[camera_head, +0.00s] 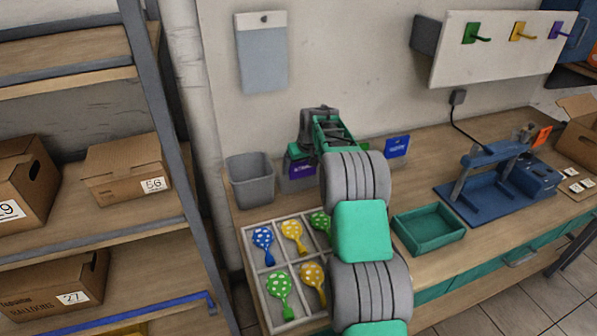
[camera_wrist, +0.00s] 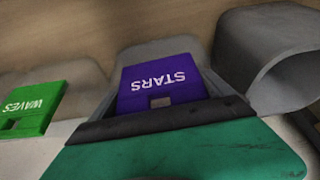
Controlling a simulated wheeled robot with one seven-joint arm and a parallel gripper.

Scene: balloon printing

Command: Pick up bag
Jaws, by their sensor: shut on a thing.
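No thing in view is clearly a bag. A grey sheet or pouch with a white top (camera_head: 262,55) hangs on the wall in the head view; I cannot tell if it is one. My gripper is at the back of the bench, beside the grey bin, mostly hidden by my arm. In the wrist view a purple STARS plate (camera_wrist: 160,75) lies right at my gripper (camera_wrist: 165,122), in front of a grey holder. My gripper appears shut on this plate; the contact is partly hidden. The purple plate also shows in the head view (camera_head: 301,169).
A green WAVES plate (camera_wrist: 30,108) is left of the purple one. A grey bin (camera_head: 250,183) stands close by. A blue plate (camera_head: 397,146), divided balloon tray (camera_head: 252,270), green tray (camera_head: 429,244) and blue press (camera_head: 500,172) are on the bench. Shelves with boxes stand left.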

